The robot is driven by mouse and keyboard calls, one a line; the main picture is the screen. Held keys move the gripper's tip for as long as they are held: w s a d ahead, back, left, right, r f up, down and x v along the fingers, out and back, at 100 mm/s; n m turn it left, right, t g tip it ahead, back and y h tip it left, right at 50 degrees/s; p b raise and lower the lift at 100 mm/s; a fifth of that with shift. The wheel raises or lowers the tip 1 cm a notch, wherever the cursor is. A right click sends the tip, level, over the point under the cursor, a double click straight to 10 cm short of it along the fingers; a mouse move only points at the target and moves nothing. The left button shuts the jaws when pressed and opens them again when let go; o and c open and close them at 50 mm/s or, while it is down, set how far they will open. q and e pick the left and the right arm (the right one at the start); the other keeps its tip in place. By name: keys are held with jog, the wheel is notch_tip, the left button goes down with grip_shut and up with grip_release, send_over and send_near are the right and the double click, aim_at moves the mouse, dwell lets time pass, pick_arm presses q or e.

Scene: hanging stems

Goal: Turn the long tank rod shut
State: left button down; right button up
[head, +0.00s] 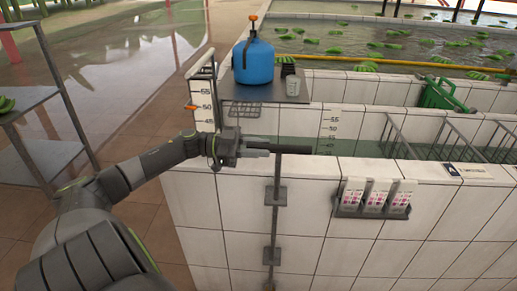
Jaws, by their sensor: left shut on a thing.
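The long tank rod (275,222) is a dark vertical rod on the outer front face of the white-tiled tank (335,215), held by two brackets. At its top is a dark horizontal handle bar (295,149), which sticks out to the right, near the tank's rim. My left gripper (262,147) reaches in from the left and is shut on the handle's left part. The jaws hide that part of the handle. My right gripper is not in view.
A card holder (373,213) is on the wall to the right. A metal rack (45,115) stands left. Green bananas (420,45) float in the far basin.

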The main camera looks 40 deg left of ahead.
pick_arm(q)
jog(key=c, duration=1.6)
grip_release()
jog(key=shift+c, duration=0.2)
jog(key=o, duration=0.4)
jog(key=shift+w, duration=0.15)
jog(key=shift+o, duration=0.2)
jog(key=shift+s+a+f, duration=0.15)
jog(key=shift+s+a, duration=0.2)
jog(key=shift+a, duration=0.05)
jog(key=b+v, duration=0.2)
jog(key=v, duration=1.4)
jog(key=shift+s, duration=0.15)
jog(key=shift+a, duration=0.1)
